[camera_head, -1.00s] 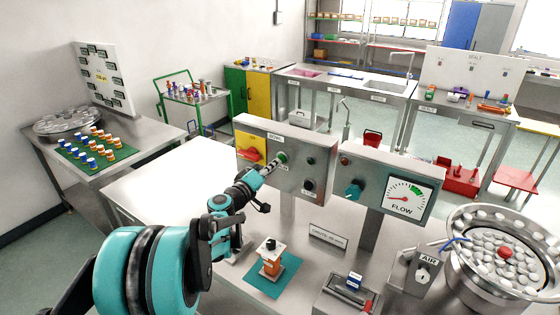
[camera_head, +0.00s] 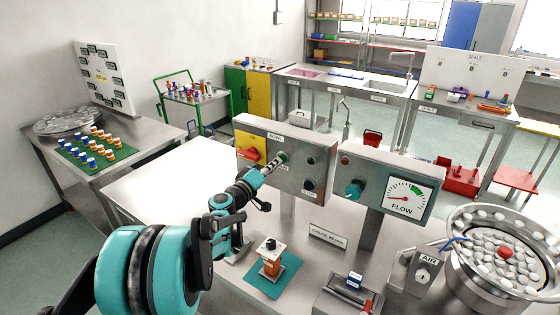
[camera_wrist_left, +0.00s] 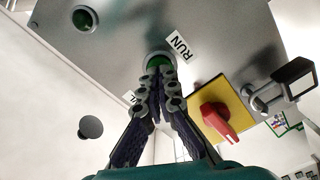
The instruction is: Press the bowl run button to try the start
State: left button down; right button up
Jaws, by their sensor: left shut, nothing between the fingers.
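The green run button (camera_head: 282,157) is on the front of the left grey control box (camera_head: 296,150). In the left wrist view the green button (camera_wrist_left: 158,60) is beside a RUN label (camera_wrist_left: 180,44), its lower part hidden by the fingertips. My left gripper (camera_head: 275,164) is shut and empty, its tips at the button. In the left wrist view the closed fingers (camera_wrist_left: 160,80) overlap the button's edge; I cannot tell whether they press it. My right gripper is not in view.
A red rotary handle on a yellow plate (camera_head: 249,147) is left of the button. A second box holds a teal knob (camera_head: 354,189) and a flow gauge (camera_head: 407,197).

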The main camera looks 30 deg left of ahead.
pick_arm(q)
jog(key=shift+w, duration=0.65)
dwell(0.7)
jog(key=shift+s, duration=0.2)
jog(key=s, duration=0.5)
jog(key=shift+s+a, duration=0.1)
jog(key=shift+a, duration=0.05)
dwell(0.3)
dwell(0.6)
